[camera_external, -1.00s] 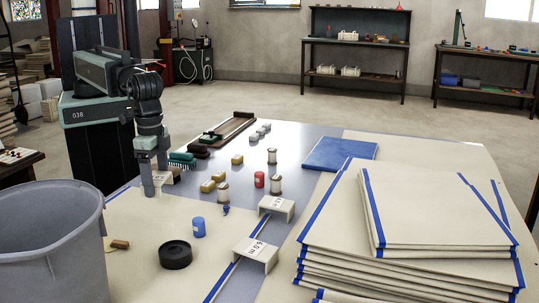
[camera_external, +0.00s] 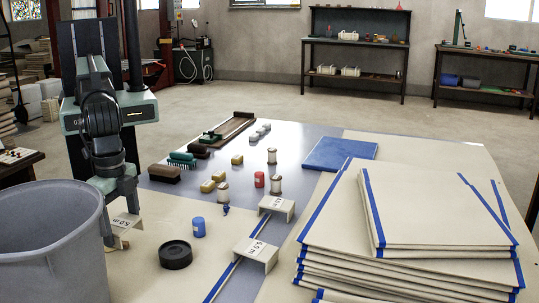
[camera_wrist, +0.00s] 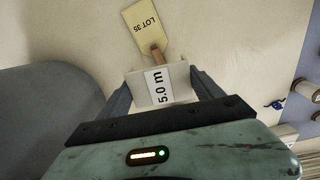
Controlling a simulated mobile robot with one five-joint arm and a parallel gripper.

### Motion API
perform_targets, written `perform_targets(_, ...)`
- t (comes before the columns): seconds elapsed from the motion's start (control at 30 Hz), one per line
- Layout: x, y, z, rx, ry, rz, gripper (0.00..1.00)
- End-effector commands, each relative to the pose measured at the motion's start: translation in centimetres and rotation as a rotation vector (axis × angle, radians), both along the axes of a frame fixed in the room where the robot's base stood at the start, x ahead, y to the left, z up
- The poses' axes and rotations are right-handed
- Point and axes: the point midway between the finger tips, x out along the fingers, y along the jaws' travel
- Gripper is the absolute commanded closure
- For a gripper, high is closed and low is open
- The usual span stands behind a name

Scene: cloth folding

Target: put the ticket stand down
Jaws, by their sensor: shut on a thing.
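A white ticket stand (camera_external: 125,221) marked 5.0 m is between the fingers of my gripper (camera_external: 118,232). The stand also shows in the wrist view (camera_wrist: 158,85), with a finger against each side. My gripper is shut on it, at the left part of the table beside the grey bin. A LOT 35 tag (camera_wrist: 147,28) with a wooden piece lies just beyond the stand. I cannot tell whether the stand touches the table.
A grey bin (camera_external: 48,225) stands close on the left. A black ring (camera_external: 175,254) and a blue cylinder (camera_external: 198,227) lie to the right. Two other white stands, one at the middle (camera_external: 277,208) and one nearer (camera_external: 256,252), stand along the blue stripe. A folded cloth stack (camera_external: 420,235) fills the right.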

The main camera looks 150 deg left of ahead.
Motion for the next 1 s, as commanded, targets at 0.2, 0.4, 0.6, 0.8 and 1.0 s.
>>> perform_targets(0.2,2.0,0.1,-0.2,0.0,0.0,0.0,0.63)
perform_targets(0.4,2.9,0.1,-1.3,0.0,0.0,0.0,0.63)
perform_targets(0.6,2.7,0.1,-4.3,0.0,0.0,0.0,0.63)
perform_targets(0.8,2.7,0.1,-3.8,0.0,0.0,0.0,0.63)
perform_targets(1.0,2.7,0.1,-4.1,0.0,0.0,0.0,0.1)
